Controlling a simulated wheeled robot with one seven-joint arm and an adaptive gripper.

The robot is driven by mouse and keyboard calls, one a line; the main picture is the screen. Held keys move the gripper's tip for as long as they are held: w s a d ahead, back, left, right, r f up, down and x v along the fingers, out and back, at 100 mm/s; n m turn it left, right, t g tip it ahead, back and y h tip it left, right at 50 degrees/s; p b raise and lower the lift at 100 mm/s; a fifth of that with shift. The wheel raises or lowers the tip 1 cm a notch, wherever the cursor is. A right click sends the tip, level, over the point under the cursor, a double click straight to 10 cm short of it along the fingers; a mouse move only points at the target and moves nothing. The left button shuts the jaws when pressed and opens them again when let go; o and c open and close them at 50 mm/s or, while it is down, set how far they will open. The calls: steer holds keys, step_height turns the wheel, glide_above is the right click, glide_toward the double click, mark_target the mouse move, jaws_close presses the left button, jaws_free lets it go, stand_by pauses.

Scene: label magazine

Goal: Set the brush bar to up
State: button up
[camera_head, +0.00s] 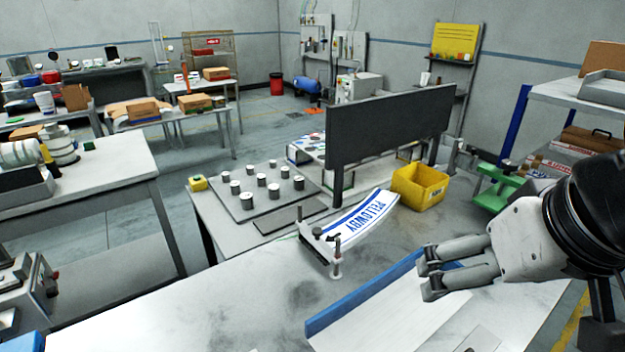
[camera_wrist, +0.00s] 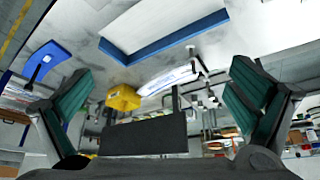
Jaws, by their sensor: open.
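The label magazine (camera_head: 318,250) stands on the workbench, left of my gripper, with a curved stack of white labels (camera_head: 365,222) printed PELLOWBY in blue behind it. Thin posts and small dark parts sit at its front end. The brush bar seems to be among them, but it is too small to tell its position. The labels also show in the wrist view (camera_wrist: 168,80). My gripper (camera_head: 428,273) is open and empty above the bench, right of the magazine and apart from it. Its green-padded fingers (camera_wrist: 158,100) are spread wide in the wrist view.
A yellow bin (camera_head: 420,186) stands behind the labels, beside a dark upright panel (camera_head: 388,135). A blue-edged white tray (camera_head: 365,295) lies in front. A plate with several small cylinders (camera_head: 262,192) is at left. The bench between magazine and gripper looks clear.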

steer(key=shift+w, duration=0.15)
steer(key=c, duration=0.6)
steer(key=w, duration=0.3)
steer(key=shift+w+a+r, duration=0.1)
steer(key=shift+a+r, duration=0.15)
steer(key=shift+a, duration=0.05)
steer(key=c, duration=0.7)
steer(key=n+g+b, duration=0.1)
steer(key=n+b, duration=0.1)
glide_above(318, 230)
steer(key=s+d, duration=0.1)
steer(key=s, duration=0.5)
step_height(318, 230, down, 13)
steer(key=shift+c, duration=0.2)
steer(key=shift+y, duration=0.4)
steer(key=p+x, duration=0.1)
steer(key=x, duration=1.2)
steer(key=shift+w, duration=0.1)
